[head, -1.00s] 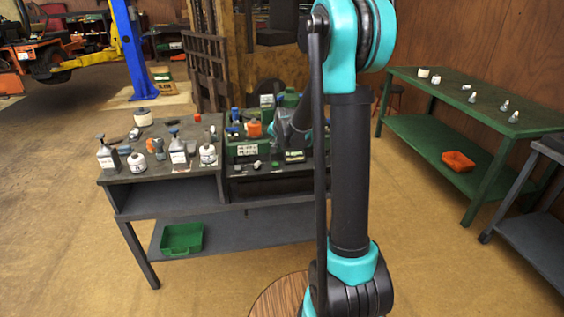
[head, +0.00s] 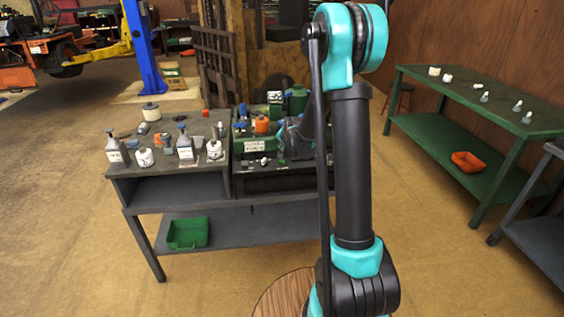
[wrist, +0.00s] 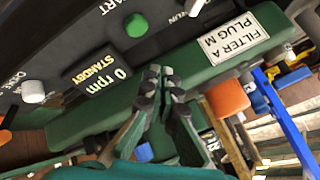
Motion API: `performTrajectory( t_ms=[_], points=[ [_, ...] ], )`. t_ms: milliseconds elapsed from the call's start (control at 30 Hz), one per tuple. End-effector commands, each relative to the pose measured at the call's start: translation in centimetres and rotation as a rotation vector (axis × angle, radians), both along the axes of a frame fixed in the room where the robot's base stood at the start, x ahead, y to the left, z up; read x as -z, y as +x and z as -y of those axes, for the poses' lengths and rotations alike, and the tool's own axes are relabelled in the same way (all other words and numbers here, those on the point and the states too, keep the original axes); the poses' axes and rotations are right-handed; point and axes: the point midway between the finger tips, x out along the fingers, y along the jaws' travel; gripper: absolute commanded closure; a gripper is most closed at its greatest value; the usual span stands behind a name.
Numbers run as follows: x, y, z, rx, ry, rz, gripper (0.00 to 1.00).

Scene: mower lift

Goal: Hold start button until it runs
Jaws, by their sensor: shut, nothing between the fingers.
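In the wrist view, a black control panel carries a green round button (wrist: 136,25) beside lettering that ends in "ART". A small display (wrist: 97,77) reads "0 rpm STANDBY". My gripper (wrist: 160,76) is shut and empty, with its fingertips just below the panel's lower edge in the picture. The fingertips look apart from the green button. In the head view, the green machine (head: 257,146) sits on the right part of the workbench, and my arm hides part of it and the gripper's fingertips.
A white knob (wrist: 33,91) and an orange cap (wrist: 227,97) lie near the gripper in the wrist view. Several bottles stand left of the machine, including a spray bottle (head: 185,149). A green bench (head: 470,105) stands at the right. Floor is clear between the benches.

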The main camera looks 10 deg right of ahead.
Motion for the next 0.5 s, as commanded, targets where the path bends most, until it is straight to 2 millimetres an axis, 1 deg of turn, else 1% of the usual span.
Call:
performTrajectory(
  t_ms=[33,200,333,500],
  points=[
    [0.7,0.0,0.0,0.000,0.000,0.000,1.00],
    [2.6,0.0,0.0,0.000,0.000,0.000,1.00],
    [3.6,0.0,0.0,0.000,0.000,0.000,1.00],
    [4.1,0.0,0.0,0.000,0.000,0.000,1.00]
  ],
)
